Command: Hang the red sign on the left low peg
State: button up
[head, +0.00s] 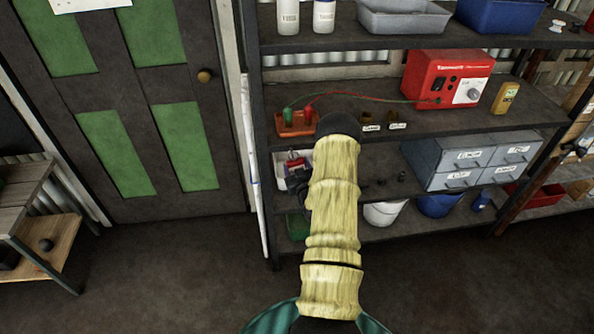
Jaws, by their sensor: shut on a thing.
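My arm (333,210) rises from the bottom centre of the head view and covers part of the shelves. I cannot identify the red sign, and no peg shows clearly. A small red and dark object (296,164) shows just left of my arm, in front of something white on a lower shelf. It is too small and too covered to tell what it is.
A dark metal shelf unit (440,123) stands ahead, holding a red power unit (447,78), a drawer cabinet (472,161) and bins. A brown and green door (125,100) is at left, beside a wooden bench (50,240). The dark floor (170,270) between is clear.

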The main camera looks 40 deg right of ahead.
jog(key=shift+w+d+f+b, duration=0.1)
jog(key=shift+w+f+b, duration=0.1)
jog(key=shift+b, duration=0.15)
dwell(0.5)
jog(key=o, duration=1.6)
jog(key=b+v, duration=0.2)
jog(key=v, duration=1.5)
jog(key=shift+s, duration=0.2)
